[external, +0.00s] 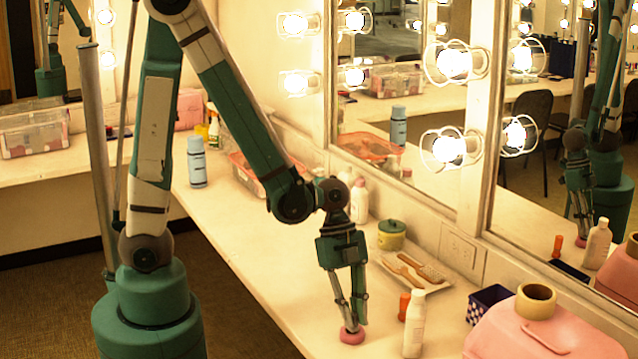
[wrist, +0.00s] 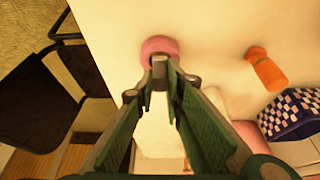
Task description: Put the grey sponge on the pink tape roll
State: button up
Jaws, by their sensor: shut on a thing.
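The pink tape roll (external: 352,337) lies flat on the counter, directly below my gripper (external: 350,325). In the wrist view the roll (wrist: 158,46) shows just beyond the fingertips. My gripper (wrist: 159,68) points down, its fingers close together at the tips. A small grey piece, which looks like the grey sponge (wrist: 159,61), is between the tips and mostly hidden by them. It is over or against the roll; I cannot tell whether it touches.
An orange bottle (external: 404,306) and a white bottle (external: 414,326) stand close to the right. Beyond are a blue patterned box (external: 490,302), a pink case (external: 510,338) bearing a beige roll (external: 536,302), and a tray with brushes (external: 412,273).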

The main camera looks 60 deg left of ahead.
jog(key=shift+f, duration=0.1)
jog(key=shift+o, duration=1.4)
jog(key=o, duration=0.5)
jog(key=shift+c, duration=0.2)
jog(key=p+v, duration=0.3)
jog(key=v, duration=0.9)
